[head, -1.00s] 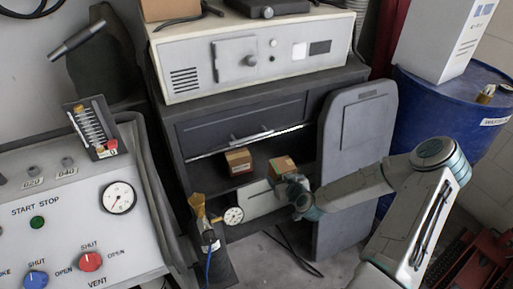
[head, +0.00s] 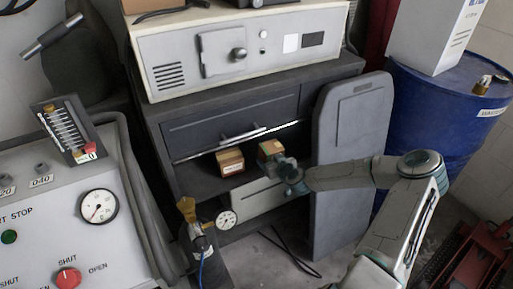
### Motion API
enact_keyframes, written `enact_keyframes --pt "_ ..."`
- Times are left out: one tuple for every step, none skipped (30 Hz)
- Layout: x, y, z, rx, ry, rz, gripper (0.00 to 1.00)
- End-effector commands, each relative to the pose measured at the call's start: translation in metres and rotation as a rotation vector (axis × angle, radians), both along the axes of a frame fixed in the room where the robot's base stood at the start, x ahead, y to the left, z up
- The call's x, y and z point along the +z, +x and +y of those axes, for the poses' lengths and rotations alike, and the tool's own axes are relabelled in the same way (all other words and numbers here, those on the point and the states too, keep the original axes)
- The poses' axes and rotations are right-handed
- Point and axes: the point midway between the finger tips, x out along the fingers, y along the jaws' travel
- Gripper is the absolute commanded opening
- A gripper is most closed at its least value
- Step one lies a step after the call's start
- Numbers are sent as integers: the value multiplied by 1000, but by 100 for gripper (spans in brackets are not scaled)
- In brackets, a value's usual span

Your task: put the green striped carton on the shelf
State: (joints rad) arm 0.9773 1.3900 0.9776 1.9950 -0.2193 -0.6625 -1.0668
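The green striped carton (head: 270,148) is a small brown box with a green band. It is at the mouth of the dark cabinet's open shelf bay, beside a second carton and a little higher in the picture. My gripper (head: 282,163) reaches in from the right and is against the carton's lower right side. It appears shut on the carton, though the fingers are small and partly hidden. The shelf (head: 200,178) is the dark compartment below the drawers; its inside is in shadow.
A similar carton with a reddish mark (head: 230,162) sits on the shelf to the left. A grey panel (head: 345,150) stands right of the bay. A brass-topped bottle (head: 188,212) stands in front.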

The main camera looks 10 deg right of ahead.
Motion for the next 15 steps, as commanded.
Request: enact_keyframes --pt "0 14 5 1 0 -2 37" --pt "0 22 6 0 1 -2 37" --pt "0 31 9 0 1 -2 37" --pt "0 38 11 0 1 -2 37" --pt "0 45 13 -1 0 -2 37" --pt "0 54 16 1 1 -1 37" --pt "0 60 17 0 1 -2 37" --pt "0 66 18 -1 1 -2 37" --pt "0 72 20 0 -1 -1 37" --pt "0 77 21 0 0 -1 37" --pt "0 81 22 -1 0 -1 37" --pt "0 85 24 0 0 0 37" --pt "0 87 24 0 0 0 37" --pt "0 89 24 0 0 0 37" --pt "0 91 25 0 0 0 37"
